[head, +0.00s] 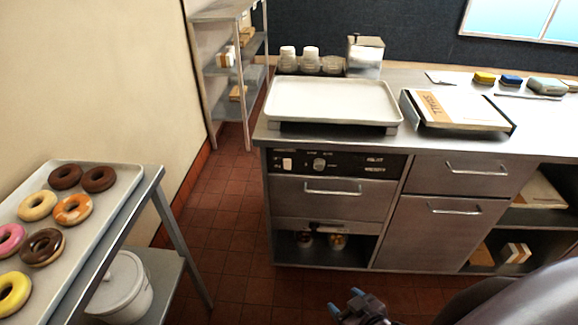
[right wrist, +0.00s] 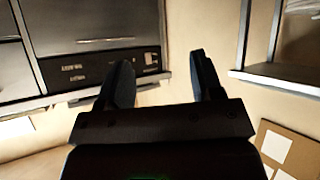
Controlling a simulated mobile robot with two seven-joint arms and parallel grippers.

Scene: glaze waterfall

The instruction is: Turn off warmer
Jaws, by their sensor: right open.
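The warmer (head: 337,200) is a steel unit built into the counter, with a black control panel (head: 385,163) under its top. A white switch (head: 287,163) sits at the panel's left end, and a round knob (head: 319,164) is to its right. In the right wrist view the panel (right wrist: 90,70) appears turned over, with the small white switch (right wrist: 152,59) between the fingertips in the picture. My right gripper (head: 347,302) is open and empty, low in front of the counter and apart from the panel. My left gripper is out of view.
A white tray (head: 335,103) lies on the counter above the panel, with a boxed tray (head: 455,108) to its right. A doughnut tray (head: 125,185) on a steel stand is at left, above a white bucket (head: 125,285). Red tiled floor (head: 235,235) lies clear between.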

